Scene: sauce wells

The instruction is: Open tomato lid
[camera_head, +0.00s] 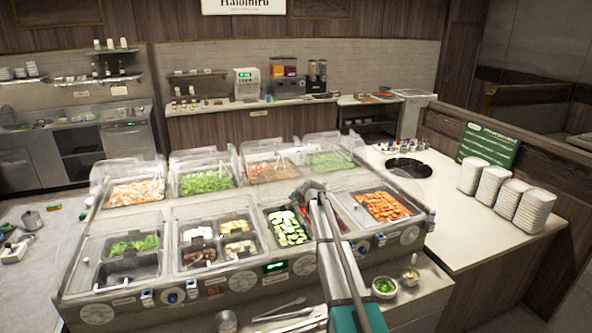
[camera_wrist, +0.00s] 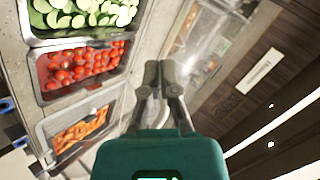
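The tomato well (camera_wrist: 44,70) holds red tomatoes in a steel pan, between the cucumber pan (camera_wrist: 30,32) and the carrot pan (camera_wrist: 50,146) in the wrist view. In the head view my gripper and arm hide most of the tomatoes. My gripper (camera_head: 309,187) is over the far side of the front row, near the tomato well. In the wrist view its two fingertips (camera_wrist: 162,72) are side by side with hardly any gap, and nothing is clearly held. The clear tomato lid is hard to make out; I cannot tell whether the fingers touch it.
Cucumbers (camera_head: 290,228) are left of my arm and carrots (camera_head: 385,206) right of it. Clear covers stand over the back row of pans. Bowl stacks (camera_head: 483,175) stand on the right counter. Small bowls (camera_head: 384,287) and tongs (camera_head: 280,309) lie along the front ledge.

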